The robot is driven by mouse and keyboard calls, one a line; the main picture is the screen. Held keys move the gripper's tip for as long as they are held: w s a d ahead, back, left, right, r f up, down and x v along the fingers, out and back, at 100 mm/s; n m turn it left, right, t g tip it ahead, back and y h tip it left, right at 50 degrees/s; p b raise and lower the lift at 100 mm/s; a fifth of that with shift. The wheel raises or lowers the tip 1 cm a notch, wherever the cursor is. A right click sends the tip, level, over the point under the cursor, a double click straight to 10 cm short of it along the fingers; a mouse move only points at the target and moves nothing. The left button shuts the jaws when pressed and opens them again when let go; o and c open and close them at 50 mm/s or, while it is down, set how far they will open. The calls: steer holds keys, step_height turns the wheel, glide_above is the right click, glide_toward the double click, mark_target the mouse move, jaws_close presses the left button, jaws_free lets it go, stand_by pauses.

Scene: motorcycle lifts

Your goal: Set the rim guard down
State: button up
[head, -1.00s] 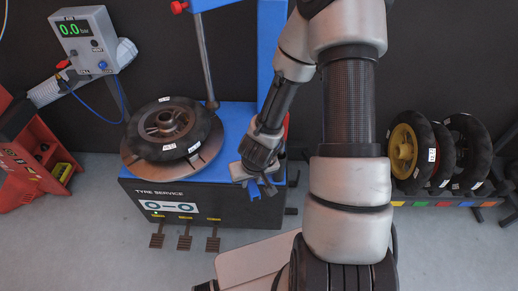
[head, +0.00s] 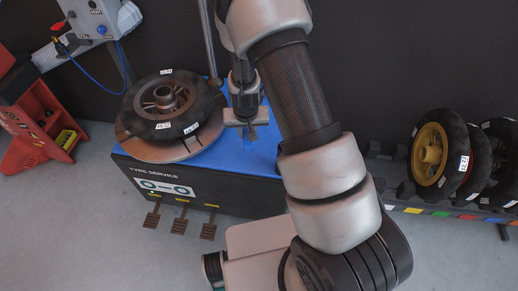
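My gripper (head: 251,134) hangs over the blue top (head: 262,157) of the tyre machine, just right of the turntable (head: 145,150). Its fingers are small and dark here, and I cannot tell whether they are open or shut. I cannot make out a rim guard for certain, in the fingers or on the blue top. A black tyre on a dark spoked wheel (head: 163,96) lies flat on the turntable, with white labels on it. My gripper is apart from the tyre.
A grey control box (head: 98,17) with a blue hose stands at the upper left. A red cabinet (head: 28,128) is at the left. Pedals (head: 180,222) stick out in front of the machine. Several wheels (head: 432,150) stand in a rack at the right.

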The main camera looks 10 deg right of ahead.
steer(key=w+d+f+m+b, duration=0.1)
steer(key=w+f+b, duration=0.1)
steer(key=w+f, duration=0.1)
steer(key=w+d+f+m+b, duration=0.1)
steer(key=w+f+b, duration=0.2)
steer(key=f, duration=0.1)
steer(key=w+d+f+b, duration=0.1)
steer(key=w+f+b, duration=0.2)
steer(key=f, duration=0.1)
steer(key=shift+w+d+f+m+h, duration=0.1)
steer(key=shift+w+f+m+h, duration=0.1)
steer(key=shift+w+m+h, duration=0.2)
steer(key=shift+f, duration=2.1)
steer(key=shift+b, duration=0.3)
steer(key=shift+f, duration=0.2)
steer(key=o, duration=1)
steer(key=shift+r, duration=0.1)
